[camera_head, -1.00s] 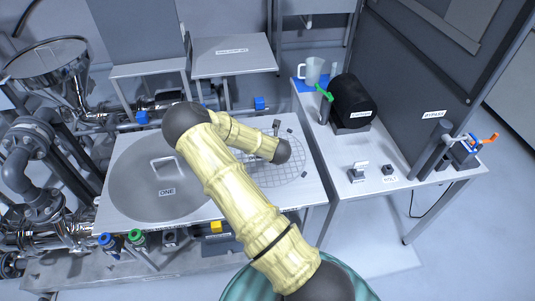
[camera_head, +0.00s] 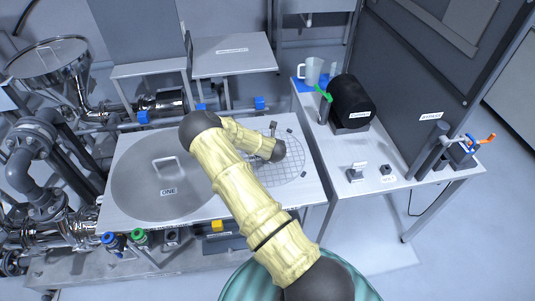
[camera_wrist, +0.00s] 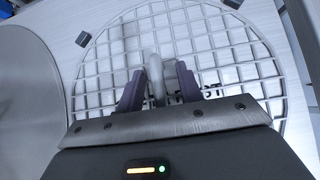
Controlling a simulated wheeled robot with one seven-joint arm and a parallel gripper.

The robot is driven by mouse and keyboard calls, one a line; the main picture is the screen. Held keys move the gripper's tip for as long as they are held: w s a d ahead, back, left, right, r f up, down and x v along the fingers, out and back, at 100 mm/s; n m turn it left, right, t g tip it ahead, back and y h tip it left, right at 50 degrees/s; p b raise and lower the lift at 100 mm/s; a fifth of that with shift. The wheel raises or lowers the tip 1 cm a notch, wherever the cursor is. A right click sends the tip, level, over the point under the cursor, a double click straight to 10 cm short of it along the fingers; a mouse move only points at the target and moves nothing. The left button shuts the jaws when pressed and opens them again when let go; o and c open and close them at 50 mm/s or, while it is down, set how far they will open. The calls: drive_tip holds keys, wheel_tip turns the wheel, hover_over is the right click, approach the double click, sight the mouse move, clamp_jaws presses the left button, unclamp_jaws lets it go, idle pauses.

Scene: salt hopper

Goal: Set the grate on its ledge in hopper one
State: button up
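The grate (camera_head: 292,168), a round wire mesh, lies flat on the white deck, right of hopper one. It also fills much of the wrist view (camera_wrist: 234,53). A grey disc (camera_head: 150,195) marked ONE, with a bar handle, covers hopper one's place; I see no opening or ledge there. My gripper is low over the grate, mostly hidden by my arm in the head view. In the wrist view my gripper (camera_wrist: 160,72) is open, its two dark fingers on either side of the grate's upright grey handle (camera_wrist: 155,82). Gaps show between fingers and handle.
Small dark blocks (camera_wrist: 83,39) stand around the grate. Blue and green capped valves (camera_head: 137,236) and a yellow block (camera_head: 217,226) line the front edge. A side table (camera_head: 405,165) at right holds a jug (camera_head: 310,71) and a black drum (camera_head: 351,98). Pipes crowd the left.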

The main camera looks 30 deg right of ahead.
drive_tip(key=shift+c, duration=0.3)
clamp_jaws()
drive_tip(key=shift+r, duration=0.1)
wheel_tip(320, 180, up, 10)
drive_tip(key=shift+f+b, duration=0.1)
drive_tip(key=shift+b, duration=0.7)
idle(0.4)
